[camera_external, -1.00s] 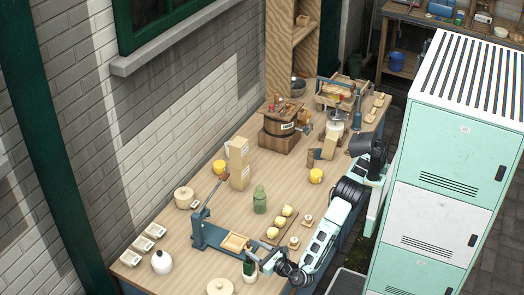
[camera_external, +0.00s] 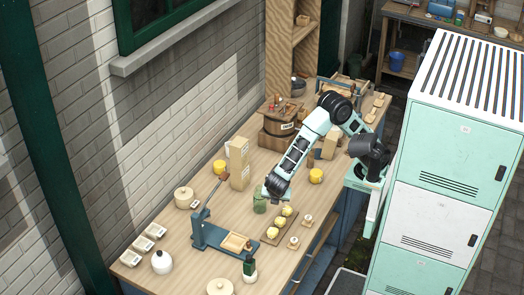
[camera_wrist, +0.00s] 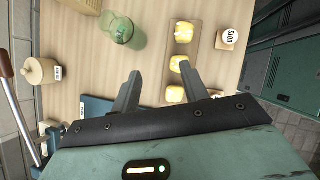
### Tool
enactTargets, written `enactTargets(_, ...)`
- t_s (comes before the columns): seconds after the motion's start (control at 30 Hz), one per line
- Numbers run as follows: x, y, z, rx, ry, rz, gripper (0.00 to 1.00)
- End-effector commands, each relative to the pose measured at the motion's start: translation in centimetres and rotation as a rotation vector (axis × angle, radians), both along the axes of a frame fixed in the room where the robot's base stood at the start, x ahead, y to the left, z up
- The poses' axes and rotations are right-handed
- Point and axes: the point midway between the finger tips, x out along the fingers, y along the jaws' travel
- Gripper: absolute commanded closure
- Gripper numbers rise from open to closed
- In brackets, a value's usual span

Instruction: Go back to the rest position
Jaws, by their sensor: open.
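My gripper (camera_external: 271,194) is open and raised above the workbench (camera_external: 232,210), close to the green glass jar in the picture. In the wrist view its two fingers (camera_wrist: 162,76) are spread, with nothing between them. The green glass jar (camera_wrist: 121,29) stands ahead of the left finger in that view. A wooden board (camera_wrist: 184,45) with several yellow pieces (camera_wrist: 176,94) lies ahead of the right finger. My arm is bent up over the right side of the bench.
A blue lever press (camera_external: 215,237) stands at the front of the bench. Tall cardboard boxes (camera_external: 239,160), a wooden churn (camera_external: 279,125) and a yellow mug (camera_external: 316,175) stand farther back. Mint lockers (camera_external: 450,165) rise close on the right.

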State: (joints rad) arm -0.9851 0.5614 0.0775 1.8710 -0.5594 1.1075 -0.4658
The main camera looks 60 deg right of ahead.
Motion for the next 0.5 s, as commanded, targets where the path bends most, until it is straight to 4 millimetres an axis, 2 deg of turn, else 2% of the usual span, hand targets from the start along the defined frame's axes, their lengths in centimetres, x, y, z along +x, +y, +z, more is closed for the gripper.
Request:
enactTargets(0.03,-0.9,-2.0,0.1,0.074,0.018,-0.105,0.56)
enactTargets(0.2,-5.1,-7.0,0.9,0.306,0.050,-0.477,0.56)
enactTargets(0.4,-9.6,-11.5,0.7,0.511,0.017,-0.895,0.56)
enactTargets(0.5,-11.1,-12.9,0.4,0.573,-0.012,-1.045,0.56)
